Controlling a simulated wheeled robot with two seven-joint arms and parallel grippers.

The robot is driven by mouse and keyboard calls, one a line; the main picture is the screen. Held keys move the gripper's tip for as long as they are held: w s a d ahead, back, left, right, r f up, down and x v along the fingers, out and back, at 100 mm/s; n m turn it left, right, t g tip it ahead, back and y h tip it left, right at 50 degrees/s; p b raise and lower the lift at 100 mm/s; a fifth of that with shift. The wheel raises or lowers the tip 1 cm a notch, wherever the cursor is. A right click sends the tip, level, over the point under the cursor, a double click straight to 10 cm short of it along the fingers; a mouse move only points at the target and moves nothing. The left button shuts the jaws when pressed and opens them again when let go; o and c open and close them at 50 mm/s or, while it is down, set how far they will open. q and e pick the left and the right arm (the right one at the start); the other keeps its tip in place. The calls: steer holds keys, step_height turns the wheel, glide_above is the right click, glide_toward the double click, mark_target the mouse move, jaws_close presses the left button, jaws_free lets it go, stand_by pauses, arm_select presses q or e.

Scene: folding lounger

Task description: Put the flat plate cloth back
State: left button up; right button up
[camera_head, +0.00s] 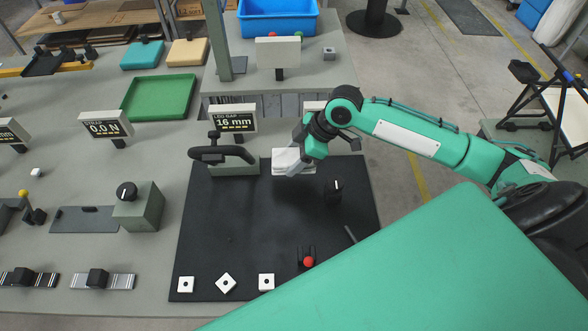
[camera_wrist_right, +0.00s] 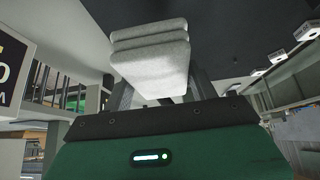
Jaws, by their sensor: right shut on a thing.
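The plate cloth (camera_head: 285,158) is a white, folded, layered pad near the back edge of the black mat (camera_head: 240,240). It also shows in the right wrist view as a thick folded pad (camera_wrist_right: 150,60) at the gripper's fingers. My right gripper (camera_head: 299,160) reaches in from the right and is shut on the cloth. The gripper hides part of the cloth, and I cannot tell whether the cloth touches what lies beneath it. My left gripper is not in view.
A black handle on a grey block (camera_head: 232,168) stands just left of the cloth, before the "16 mm" display (camera_head: 233,119). A black knob (camera_head: 334,188) stands to the right. Several white square pieces lie along the mat's front. The mat's middle is clear. A green tray (camera_head: 160,97) lies back left.

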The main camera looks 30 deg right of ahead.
mark_target(286, 180)
step_height(286, 180, down, 6)
steer(key=shift+r+p, duration=0.1)
steer(key=shift+p, duration=0.25)
steer(key=shift+f, duration=0.4)
steer(key=shift+f, duration=0.15)
steer(key=o, duration=0.9)
steer(key=b+v, duration=0.1)
steer(key=v, duration=1.1)
steer(key=shift+r+b, duration=0.2)
steer(key=shift+b, duration=0.2)
steer(key=shift+s+f, duration=0.1)
